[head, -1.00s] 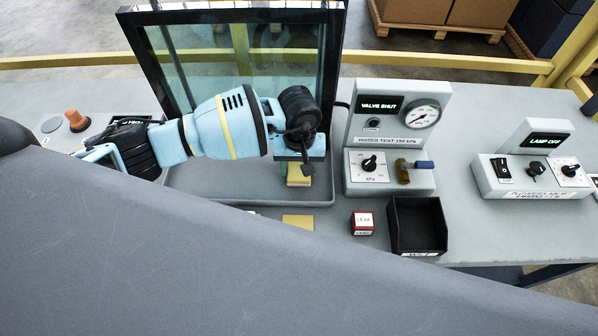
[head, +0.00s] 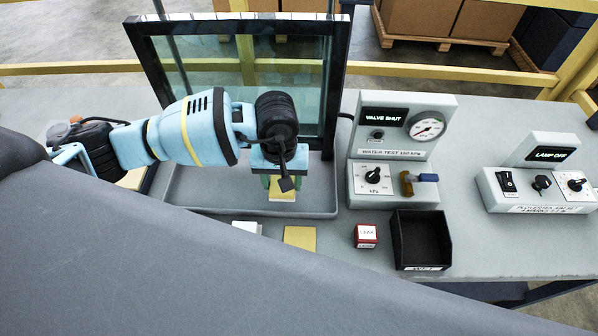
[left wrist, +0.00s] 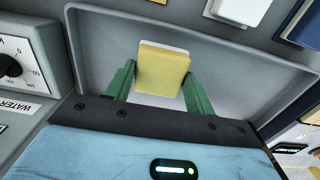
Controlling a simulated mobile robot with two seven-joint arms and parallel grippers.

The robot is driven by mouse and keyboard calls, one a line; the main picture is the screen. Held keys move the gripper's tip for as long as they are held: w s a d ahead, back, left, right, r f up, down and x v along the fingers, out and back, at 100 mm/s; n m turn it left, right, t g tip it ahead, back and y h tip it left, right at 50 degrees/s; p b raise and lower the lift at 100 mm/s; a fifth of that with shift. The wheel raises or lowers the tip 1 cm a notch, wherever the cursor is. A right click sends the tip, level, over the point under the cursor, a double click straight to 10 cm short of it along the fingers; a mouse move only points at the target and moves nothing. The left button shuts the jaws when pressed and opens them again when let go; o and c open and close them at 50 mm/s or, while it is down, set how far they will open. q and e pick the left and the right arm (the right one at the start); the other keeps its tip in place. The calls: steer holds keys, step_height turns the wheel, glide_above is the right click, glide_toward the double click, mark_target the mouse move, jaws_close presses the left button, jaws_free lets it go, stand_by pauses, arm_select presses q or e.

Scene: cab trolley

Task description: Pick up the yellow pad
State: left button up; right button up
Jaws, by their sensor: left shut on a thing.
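A yellow pad (head: 281,195) with a pale layer along one edge is between the green fingers of my left gripper (head: 281,185), over the front part of the grey tray (head: 215,203). In the left wrist view the same yellow pad (left wrist: 163,70) sits between the two fingers of my left gripper (left wrist: 159,82), which are shut on its sides. I cannot tell its exact height above the tray floor. My right gripper is not in view.
A dark-framed glass pane (head: 215,80) stands upright behind my gripper. A valve panel (head: 403,140), a red-and-white LEAK block (head: 366,236) and an open black bin (head: 420,240) are to the right. A white piece (head: 246,227) lies left of the second pad.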

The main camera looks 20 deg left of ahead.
arm_select(q)
steer(key=s+a, duration=0.1)
steer(key=s, duration=0.1)
steer(key=s+a, duration=0.2)
steer(key=s, duration=0.1)
steer(key=s+a, duration=0.2)
steer(key=shift+s+a+r+b, duration=0.1)
steer(key=shift+s+r+b, duration=0.2)
steer(key=shift+s, duration=0.1)
steer(key=shift+s+a+r, duration=0.15)
steer(key=shift+s+a, duration=0.1)
steer(key=shift+s, duration=0.15)
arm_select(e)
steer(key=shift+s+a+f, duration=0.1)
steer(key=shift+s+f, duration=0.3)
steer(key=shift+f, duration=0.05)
